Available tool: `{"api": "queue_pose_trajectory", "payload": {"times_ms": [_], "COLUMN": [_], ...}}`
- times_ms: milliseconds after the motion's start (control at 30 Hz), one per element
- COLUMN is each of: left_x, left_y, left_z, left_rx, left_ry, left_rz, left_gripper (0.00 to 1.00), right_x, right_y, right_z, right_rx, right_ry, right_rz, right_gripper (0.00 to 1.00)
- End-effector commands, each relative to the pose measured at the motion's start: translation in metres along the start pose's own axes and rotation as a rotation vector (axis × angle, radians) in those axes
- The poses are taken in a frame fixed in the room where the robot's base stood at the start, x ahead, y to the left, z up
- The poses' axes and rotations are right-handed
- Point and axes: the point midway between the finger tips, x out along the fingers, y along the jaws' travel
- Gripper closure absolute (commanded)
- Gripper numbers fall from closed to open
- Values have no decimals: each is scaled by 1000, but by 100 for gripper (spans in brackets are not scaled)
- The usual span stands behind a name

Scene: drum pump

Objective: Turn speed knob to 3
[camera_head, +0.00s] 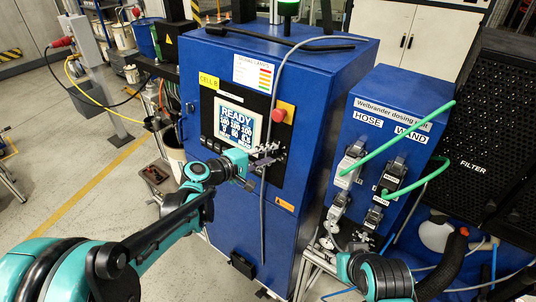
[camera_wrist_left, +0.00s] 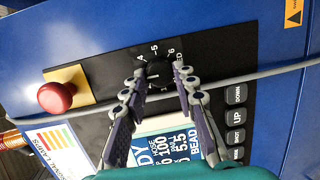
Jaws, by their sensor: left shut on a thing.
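The speed knob (camera_wrist_left: 156,74) is a dark round knob on the black panel of the blue cabinet (camera_head: 330,100). My left gripper (camera_wrist_left: 160,77) is shut on the knob, with one fingertip on each side. In the head view the left gripper (camera_head: 268,157) reaches the panel right of the display and covers the knob. I cannot read the knob's pointer clearly.
A red mushroom button (camera_wrist_left: 57,97) sits close to the knob; it also shows above the gripper (camera_head: 278,116). A grey cable (camera_wrist_left: 235,80) runs across the panel by the fingers. The READY display (camera_head: 238,122) is left of the gripper. The blue dosing unit (camera_head: 385,95) stands right.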

Motion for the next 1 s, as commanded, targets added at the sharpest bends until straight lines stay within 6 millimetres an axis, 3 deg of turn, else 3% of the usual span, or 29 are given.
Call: {"api": "queue_pose_trajectory", "payload": {"times_ms": [233, 267, 333, 733, 1000], "left_x": [0, 0, 0, -6, -59], "left_y": [0, 0, 0, 0, 0], "left_z": [0, 0, 0, 0, -1], "left_rx": [0, -1, -1, -2, -3], "left_ry": [0, 0, 0, 1, 5], "left_rz": [0, 0, 0, 0, 1], "left_gripper": [100, 70, 51, 51, 51], "right_x": [0, 0, 0, 0, 0], "right_y": [0, 0, 0, 0, 0], "right_z": [0, 0, 0, 0, 0], "right_rx": [0, 0, 0, 0, 0], "right_ry": [0, 0, 0, 0, 0], "right_rz": [0, 0, 0, 0, 0], "right_gripper": [60, 60, 60, 60, 60]}}
